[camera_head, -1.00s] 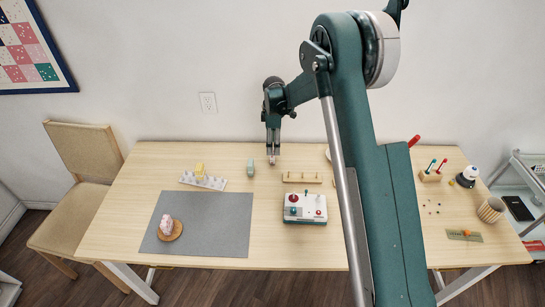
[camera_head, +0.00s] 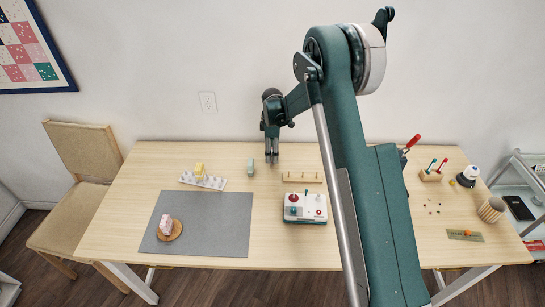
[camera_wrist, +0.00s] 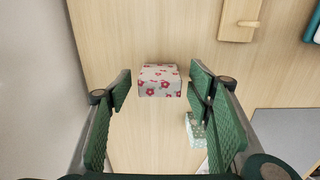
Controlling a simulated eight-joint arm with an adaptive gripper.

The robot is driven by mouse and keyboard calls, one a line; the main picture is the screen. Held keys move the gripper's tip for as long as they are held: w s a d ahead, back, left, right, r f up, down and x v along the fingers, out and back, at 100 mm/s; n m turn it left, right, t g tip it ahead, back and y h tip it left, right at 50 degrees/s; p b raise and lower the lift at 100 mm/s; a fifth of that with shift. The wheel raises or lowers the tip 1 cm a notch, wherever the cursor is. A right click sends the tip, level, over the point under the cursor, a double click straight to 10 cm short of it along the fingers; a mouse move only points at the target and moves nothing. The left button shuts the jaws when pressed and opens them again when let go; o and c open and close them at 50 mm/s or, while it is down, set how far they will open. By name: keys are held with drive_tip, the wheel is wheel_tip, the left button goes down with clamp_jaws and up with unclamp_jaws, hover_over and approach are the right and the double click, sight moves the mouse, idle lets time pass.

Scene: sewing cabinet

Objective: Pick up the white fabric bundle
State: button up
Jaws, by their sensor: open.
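The white fabric bundle (camera_wrist: 160,82), a small block printed with red flowers, lies on the wooden table in the wrist view. It sits between the tips of my gripper's spread fingers (camera_wrist: 161,90), with gaps visible on both sides. My gripper (camera_head: 272,157) is open and empty, pointing down near the table's back edge in the head view. There its fingers hide the bundle. I cannot tell the exact height of the fingertips above the table.
A green dotted bundle (camera_wrist: 196,128) lies close by, partly behind a finger; it is left of my gripper in the head view (camera_head: 250,167). A peg rack (camera_head: 302,177) and a white knobbed box (camera_head: 305,207) stand to the right. A grey mat (camera_head: 220,222) lies in front left.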

drive_tip(key=shift+f, duration=0.85)
drive_tip(key=c, duration=0.8)
